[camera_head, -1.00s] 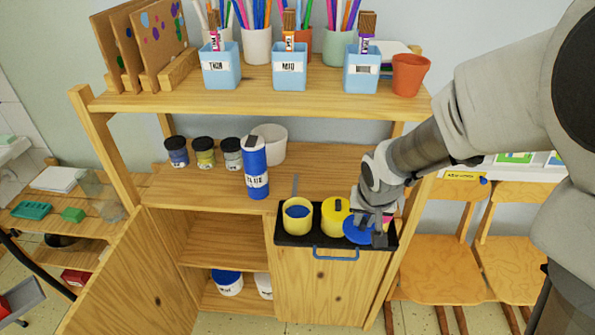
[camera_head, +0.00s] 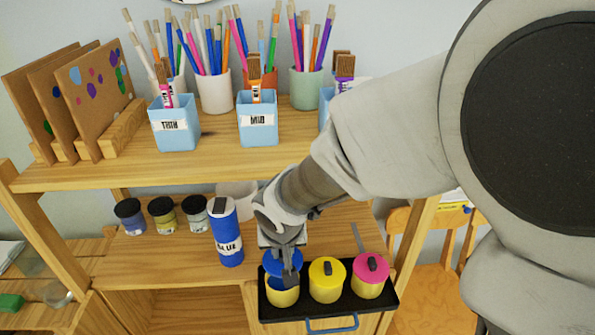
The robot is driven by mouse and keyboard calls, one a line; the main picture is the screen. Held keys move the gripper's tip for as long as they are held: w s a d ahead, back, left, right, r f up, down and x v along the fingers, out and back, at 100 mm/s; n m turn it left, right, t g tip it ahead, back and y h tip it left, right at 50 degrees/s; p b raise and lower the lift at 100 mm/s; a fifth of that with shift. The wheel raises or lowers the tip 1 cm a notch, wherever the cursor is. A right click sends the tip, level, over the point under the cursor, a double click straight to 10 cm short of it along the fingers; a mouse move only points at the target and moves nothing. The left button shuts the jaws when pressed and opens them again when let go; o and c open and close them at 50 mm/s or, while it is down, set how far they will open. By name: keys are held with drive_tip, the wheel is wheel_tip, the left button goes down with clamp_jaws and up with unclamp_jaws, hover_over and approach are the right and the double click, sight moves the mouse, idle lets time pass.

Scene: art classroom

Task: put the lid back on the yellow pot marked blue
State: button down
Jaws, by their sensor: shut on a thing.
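The open yellow pot (camera_head: 282,297) stands at the left end of a black tray (camera_head: 330,309), with dark blue showing inside. No marking can be read on its side. My gripper (camera_head: 290,276) is shut on the blue lid (camera_head: 272,262) and points down over this pot. The lid is above and slightly behind the pot's mouth; my fingers hide part of it. I cannot tell whether the lid touches the rim.
Beside the open pot stand a yellow-lidded pot (camera_head: 326,280) and a pink-lidded pot (camera_head: 370,275). A tall blue bottle (camera_head: 226,235) stands close to my gripper's left. Small jars (camera_head: 162,214) stand further left. The upper shelf (camera_head: 215,153) holds brush cups above my wrist.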

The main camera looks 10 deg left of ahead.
sight(281, 264)
drive_tip(key=shift+w+a, duration=0.35)
drive_tip(key=shift+w, duration=0.05)
wheel_tip(281, 264, down, 5)
drive_tip(key=b, duration=0.4)
drive_tip(key=shift+f, duration=0.15)
drive_tip(key=shift+f+b, duration=0.55)
drive_tip(key=shift+b, duration=0.1)
drive_tip(key=shift+b, duration=0.5)
idle(0.9)
drive_tip(key=shift+f+b, duration=0.15)
drive_tip(key=shift+b, duration=0.55)
idle(0.8)
idle(0.4)
drive_tip(key=shift+c, duration=1.4)
unclamp_jaws()
